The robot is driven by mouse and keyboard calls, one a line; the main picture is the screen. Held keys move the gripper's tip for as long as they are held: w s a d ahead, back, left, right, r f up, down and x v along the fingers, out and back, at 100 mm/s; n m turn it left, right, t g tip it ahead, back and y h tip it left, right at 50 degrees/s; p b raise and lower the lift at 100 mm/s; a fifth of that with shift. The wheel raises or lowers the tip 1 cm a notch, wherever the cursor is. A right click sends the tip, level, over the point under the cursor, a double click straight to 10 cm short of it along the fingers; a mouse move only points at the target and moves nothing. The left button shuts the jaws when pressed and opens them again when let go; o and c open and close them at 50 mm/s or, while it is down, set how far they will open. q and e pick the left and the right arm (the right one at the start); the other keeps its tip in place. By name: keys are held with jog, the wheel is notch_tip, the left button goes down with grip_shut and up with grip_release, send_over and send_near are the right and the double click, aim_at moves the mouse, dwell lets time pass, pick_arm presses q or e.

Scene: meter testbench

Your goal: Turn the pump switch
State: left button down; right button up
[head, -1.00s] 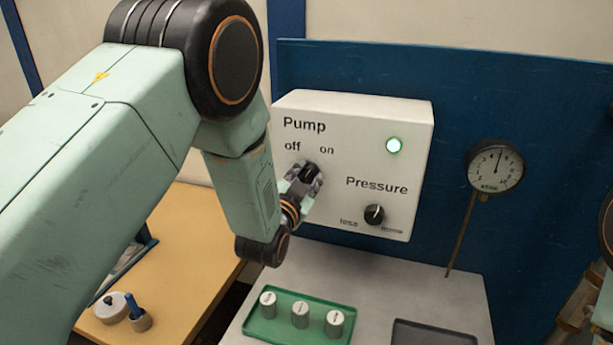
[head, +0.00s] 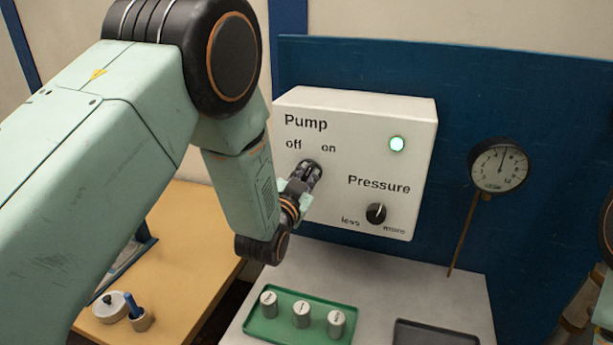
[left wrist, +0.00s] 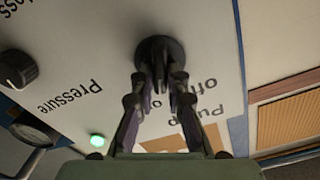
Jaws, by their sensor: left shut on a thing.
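The pump switch (left wrist: 160,50) is a dark round knob on the white control box (head: 400,120), below the words "off" and "on". My left gripper (head: 306,178) is shut on this knob. In the left wrist view its two fingers (left wrist: 160,85) lie on either side of the knob's grip. The fingers partly hide the knob, so I cannot tell exactly where its pointer stands. The lamp (head: 397,144) on the box glows green. At the right edge of the head view, part of my right arm shows, but its fingertips cannot be made out.
The pressure knob (head: 376,214) sits at the box's lower right. A round gauge (head: 498,165) stands to the right, before the blue panel (head: 450,90). A green tray (head: 262,327) with three grey weights and an empty dark tray (head: 435,335) lie on the bench below.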

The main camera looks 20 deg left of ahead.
pick_arm(q)
jog(key=n, duration=0.2)
jog(key=n+b, duration=0.1)
jog(key=n, duration=0.2)
jog(key=shift+a+r, duration=0.2)
jog(key=n, duration=0.5)
jog(key=shift+a+r+n+b, duration=0.1)
jog(key=shift+a+n+b, duration=0.15)
jog(key=shift+n+b, duration=0.05)
jog(key=shift+w, duration=0.1)
jog(key=c, duration=1.7)
grip_release()
jog(key=o, duration=0.4)
jog(key=shift+s, duration=0.3)
jog(key=shift+c, duration=0.2)
jog(key=shift+w+f, duration=0.15)
jog(key=shift+f, duration=0.05)
jog(key=s, duration=1.2)
jog(key=shift+a, duration=0.2)
